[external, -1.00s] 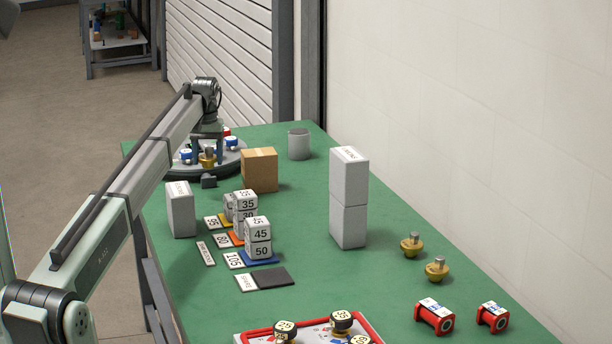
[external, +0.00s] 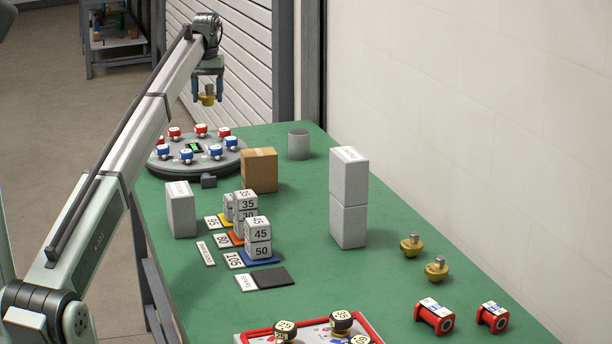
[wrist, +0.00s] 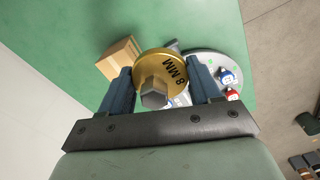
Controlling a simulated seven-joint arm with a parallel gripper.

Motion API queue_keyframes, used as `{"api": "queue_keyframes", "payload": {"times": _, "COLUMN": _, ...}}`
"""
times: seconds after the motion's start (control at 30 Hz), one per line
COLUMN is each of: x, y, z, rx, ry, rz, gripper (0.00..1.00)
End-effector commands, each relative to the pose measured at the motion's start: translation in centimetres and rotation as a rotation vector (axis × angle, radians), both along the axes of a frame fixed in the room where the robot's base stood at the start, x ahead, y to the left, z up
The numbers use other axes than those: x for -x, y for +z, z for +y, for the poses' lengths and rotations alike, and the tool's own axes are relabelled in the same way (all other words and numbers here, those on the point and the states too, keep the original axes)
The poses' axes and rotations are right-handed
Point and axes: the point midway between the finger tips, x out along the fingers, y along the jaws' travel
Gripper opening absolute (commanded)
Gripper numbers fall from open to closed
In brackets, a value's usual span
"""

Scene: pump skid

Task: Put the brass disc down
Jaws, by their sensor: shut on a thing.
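My gripper (external: 207,94) is shut on the brass disc (external: 208,100) and holds it in the air above the far end of the green table. In the wrist view the brass disc (wrist: 161,68) reads "8 MM" and has a grey hex stud, which sits between the blue fingers of my gripper (wrist: 157,92). Below it in the external view is a round grey turntable (external: 229,164) with several red and blue pieces around its rim. The turntable shows partly behind the disc in the wrist view (wrist: 207,57).
A cardboard box (external: 259,170) and a grey cup (external: 299,144) stand right of the turntable. White blocks (external: 181,210), a tall white stack (external: 348,200) and numbered cubes (external: 258,240) stand nearer. Two other brass pieces (external: 437,270) sit at the right.

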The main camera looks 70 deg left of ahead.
Motion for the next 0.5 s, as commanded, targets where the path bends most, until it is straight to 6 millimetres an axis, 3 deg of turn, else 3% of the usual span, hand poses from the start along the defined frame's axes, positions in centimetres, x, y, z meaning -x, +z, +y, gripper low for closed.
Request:
{"api": "queue_keyframes", "payload": {"times": 0.27, "x": -5.5, "y": -0.3, "z": -4.4, "rx": 0.001, "ry": -0.115, "rz": 0.000, "gripper": 0.29}}
{"api": "queue_keyframes", "payload": {"times": 0.5, "x": -12.4, "y": -0.3, "z": -10.9, "rx": 0.001, "ry": -0.274, "rz": 0.000, "gripper": 0.29}}
